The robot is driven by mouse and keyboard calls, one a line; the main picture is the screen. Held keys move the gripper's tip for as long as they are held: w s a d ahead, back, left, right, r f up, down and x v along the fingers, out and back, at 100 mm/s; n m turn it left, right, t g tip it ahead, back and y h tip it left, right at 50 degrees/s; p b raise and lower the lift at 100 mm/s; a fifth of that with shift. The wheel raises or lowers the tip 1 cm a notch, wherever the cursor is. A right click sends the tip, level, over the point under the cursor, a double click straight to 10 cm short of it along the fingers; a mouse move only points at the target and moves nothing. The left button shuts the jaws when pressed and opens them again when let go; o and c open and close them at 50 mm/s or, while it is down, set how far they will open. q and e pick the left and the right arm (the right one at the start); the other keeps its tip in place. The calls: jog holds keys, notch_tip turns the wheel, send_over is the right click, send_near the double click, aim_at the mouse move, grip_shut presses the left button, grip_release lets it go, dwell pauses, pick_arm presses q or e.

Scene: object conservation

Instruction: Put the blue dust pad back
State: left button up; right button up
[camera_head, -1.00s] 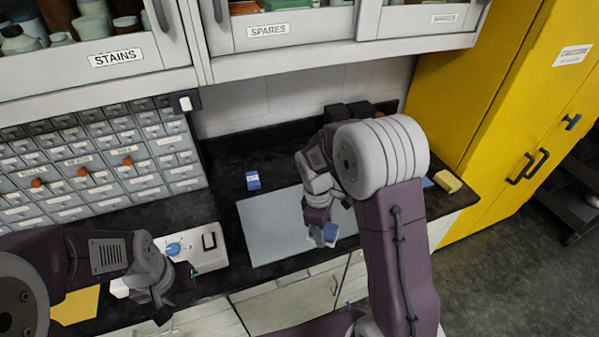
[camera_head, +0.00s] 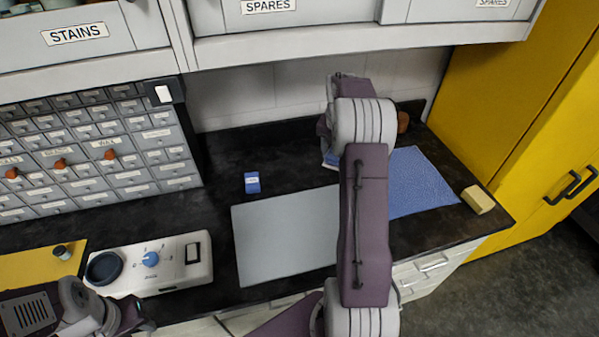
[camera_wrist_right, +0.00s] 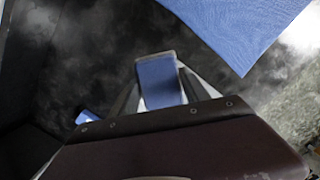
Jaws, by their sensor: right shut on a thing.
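In the right wrist view, a small blue pad with a pale edge (camera_wrist_right: 160,82), which I take to be the dust pad, sits between the fingers of my right gripper (camera_wrist_right: 163,92). The gripper is shut on it. In the head view this gripper is mostly hidden behind my right arm, near the back of the bench. A blue and white edge (camera_head: 330,160) shows there; I cannot tell if it is the held pad. My left gripper (camera_head: 143,326) is at the lower left edge, its jaws unclear.
A grey mat (camera_head: 280,240) lies mid-bench, with a small blue labelled block (camera_head: 252,182) behind it. A blue cloth (camera_head: 418,182) and a yellow block (camera_head: 478,199) are at right. A white dial device (camera_head: 150,265) stands left. Cabinets (camera_head: 290,50) overhang the back.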

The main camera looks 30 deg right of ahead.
jog(key=s+d, duration=0.2)
jog(key=m+p, duration=0.1)
jog(key=p, duration=0.2)
send_over(316, 172)
notch_tip(316, 172, down, 8)
jog(key=shift+a+r, duration=0.1)
jog(key=shift+a, duration=0.05)
notch_tip(316, 172, down, 3)
jog(key=shift+s+f, duration=0.1)
jog(key=shift+f, duration=0.45)
jog(key=shift+f, duration=0.1)
jog(key=o, duration=1.3)
